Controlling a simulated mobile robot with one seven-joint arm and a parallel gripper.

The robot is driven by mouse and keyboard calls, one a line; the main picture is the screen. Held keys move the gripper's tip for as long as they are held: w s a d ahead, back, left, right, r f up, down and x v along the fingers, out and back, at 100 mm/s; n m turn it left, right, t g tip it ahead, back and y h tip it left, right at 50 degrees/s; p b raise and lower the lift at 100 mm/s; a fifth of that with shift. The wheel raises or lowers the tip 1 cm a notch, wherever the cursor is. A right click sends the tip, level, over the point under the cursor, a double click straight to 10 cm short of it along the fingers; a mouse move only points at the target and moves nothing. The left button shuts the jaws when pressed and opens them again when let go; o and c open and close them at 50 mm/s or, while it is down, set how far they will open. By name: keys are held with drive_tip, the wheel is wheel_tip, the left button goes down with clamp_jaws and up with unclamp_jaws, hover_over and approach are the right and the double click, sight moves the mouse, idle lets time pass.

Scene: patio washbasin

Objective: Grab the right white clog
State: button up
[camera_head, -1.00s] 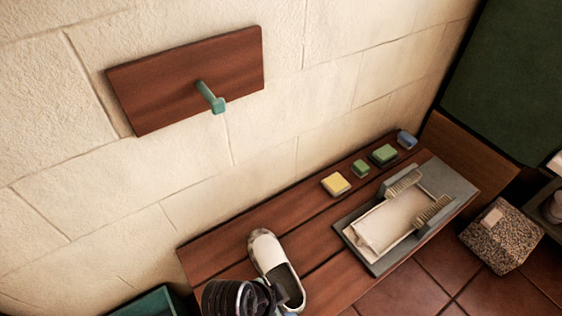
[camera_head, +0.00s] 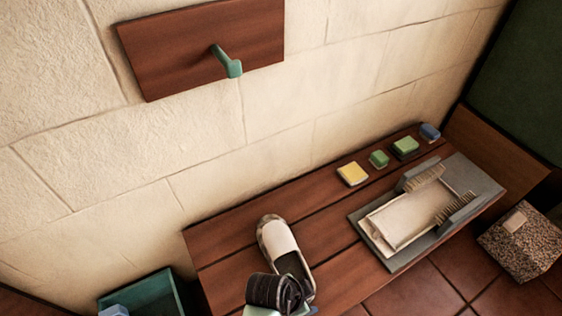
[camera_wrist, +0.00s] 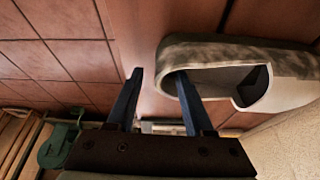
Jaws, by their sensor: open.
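One white clog (camera_head: 281,238) with dirty greyish sides lies on the dark wooden bench, its closed toe toward the wall. My arm covers part of its near, open end in the head view. In the wrist view the clog (camera_wrist: 295,92) fills the upper right, its dark opening facing me. My gripper (camera_wrist: 159,75) is open, with two blue fingers apart. The right finger overlaps the left end of the clog's opening; the left finger is outside, left of the rim. Whether either finger touches the clog cannot be told. No second clog shows.
On the bench (camera_head: 225,252), a grey tray (camera_head: 392,262) with brushes stands to the right. A teal crate (camera_head: 150,297) is at lower left. A green hook (camera_head: 228,62) juts from the wall.

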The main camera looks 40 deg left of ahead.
drive_tip(key=shift+c, duration=0.3)
clamp_jaws()
drive_tip(key=shift+w, duration=0.1)
idle(1.1)
